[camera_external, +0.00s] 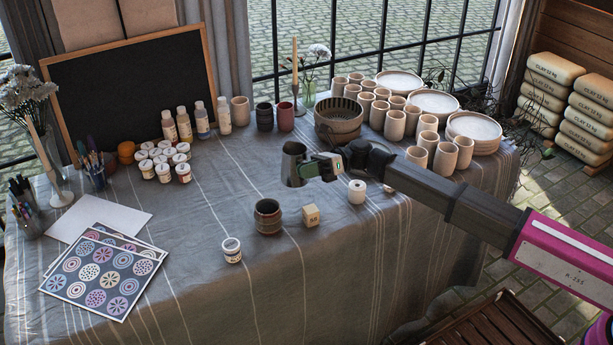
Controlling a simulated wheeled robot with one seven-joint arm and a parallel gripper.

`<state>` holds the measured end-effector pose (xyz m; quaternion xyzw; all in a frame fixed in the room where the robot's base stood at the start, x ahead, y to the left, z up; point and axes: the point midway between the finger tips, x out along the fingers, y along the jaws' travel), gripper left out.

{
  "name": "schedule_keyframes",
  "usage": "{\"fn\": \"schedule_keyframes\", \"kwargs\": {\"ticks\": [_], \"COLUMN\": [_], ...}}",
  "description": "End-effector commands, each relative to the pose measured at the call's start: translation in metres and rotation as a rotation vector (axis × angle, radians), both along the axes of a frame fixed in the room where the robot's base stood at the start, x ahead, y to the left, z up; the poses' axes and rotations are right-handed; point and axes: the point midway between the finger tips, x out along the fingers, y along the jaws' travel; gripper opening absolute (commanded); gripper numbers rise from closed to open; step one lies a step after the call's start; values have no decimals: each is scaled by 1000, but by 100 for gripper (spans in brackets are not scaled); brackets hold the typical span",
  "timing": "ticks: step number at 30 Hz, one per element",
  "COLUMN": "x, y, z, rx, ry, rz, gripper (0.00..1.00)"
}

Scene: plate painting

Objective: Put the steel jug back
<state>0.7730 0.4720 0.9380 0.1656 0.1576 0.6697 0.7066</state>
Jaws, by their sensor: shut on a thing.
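The steel jug (292,166) is a small grey metal vessel near the middle of the table. It looks upright. My gripper (308,168) reaches in from the right and is shut on the jug at its right side. The fingers cover part of the jug's right side. I cannot tell whether the jug's base touches the cloth or hangs just above it.
A patterned bowl (338,122) and several clay cups (395,124) stand behind. Free cloth (220,190) lies to the left.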

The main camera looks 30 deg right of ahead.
Motion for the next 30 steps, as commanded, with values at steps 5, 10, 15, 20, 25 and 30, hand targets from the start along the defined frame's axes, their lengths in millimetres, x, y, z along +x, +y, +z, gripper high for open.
{"fn": "schedule_keyframes", "kwargs": {"ticks": [5,10,15,20,25,30], "x": [11,34,61,85,97,96], "y": [-9,-23,-41,-57,-67,-68], "z": [-7,-22,-42,-59,-69,-81], "rx": [0,0,1,1,1,1], "ry": [0,0,1,1,0,0], "rz": [5,4,4,5,5,5], "gripper": [0,0,0,0,0,0]}}
